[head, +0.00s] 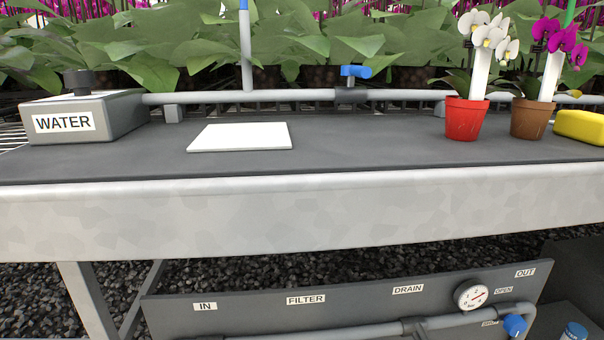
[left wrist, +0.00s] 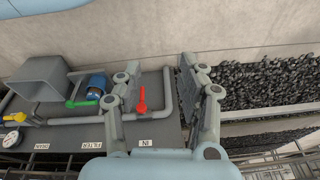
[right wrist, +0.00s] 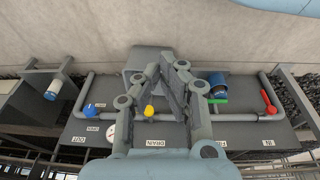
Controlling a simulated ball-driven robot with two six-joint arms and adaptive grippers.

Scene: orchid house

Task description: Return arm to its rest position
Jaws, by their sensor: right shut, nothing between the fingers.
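Neither arm shows in the head view. In the left wrist view my left gripper (left wrist: 160,84) is open and empty, its fingers apart above the floor-level pipe panel. The red valve handle (left wrist: 142,99) shows between its fingers, lower down. In the right wrist view my right gripper (right wrist: 170,80) is shut with nothing in it, its finger pads together. No arm touches anything that I can see.
The bench (head: 350,150) bears a WATER box (head: 85,117), a white plate (head: 240,136), a red pot (head: 465,119), a brown pot (head: 531,118) and a yellow block (head: 582,126). Below stands the panel (head: 255,307) with a gauge (head: 471,294). The bench's front middle is clear.

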